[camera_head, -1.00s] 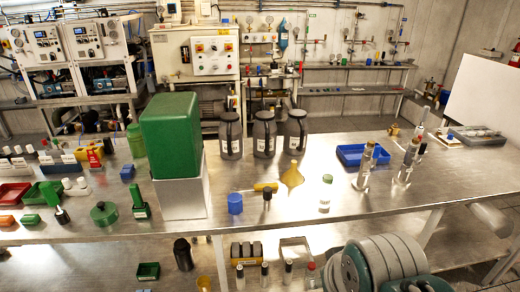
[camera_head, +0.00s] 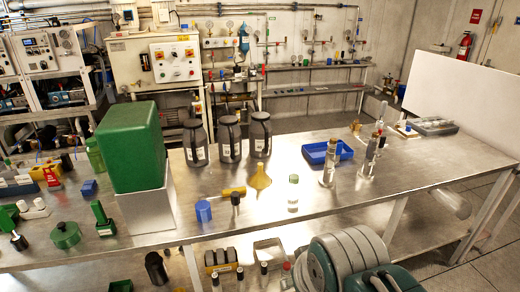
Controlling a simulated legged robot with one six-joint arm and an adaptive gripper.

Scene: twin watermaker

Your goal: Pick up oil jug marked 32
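Three dark grey jugs with black lids stand upright in a row on the metal table, right of a green box. They are the left jug (camera_head: 195,146), the middle jug (camera_head: 230,140) and the right jug (camera_head: 261,136). Each has a small pale label, too small to read, so I cannot tell which is marked 32. Small gaps separate the jugs. The grey and green rounded links of my arm show at the bottom right, in front of the table. My gripper's fingers cannot be made out, and nothing touches the jugs.
The tall green box (camera_head: 130,148) on a pale block stands left of the jugs. In front are a yellow funnel (camera_head: 260,178), a blue cup (camera_head: 203,211) and a small bottle (camera_head: 293,193). A blue tray (camera_head: 328,152) lies to the right.

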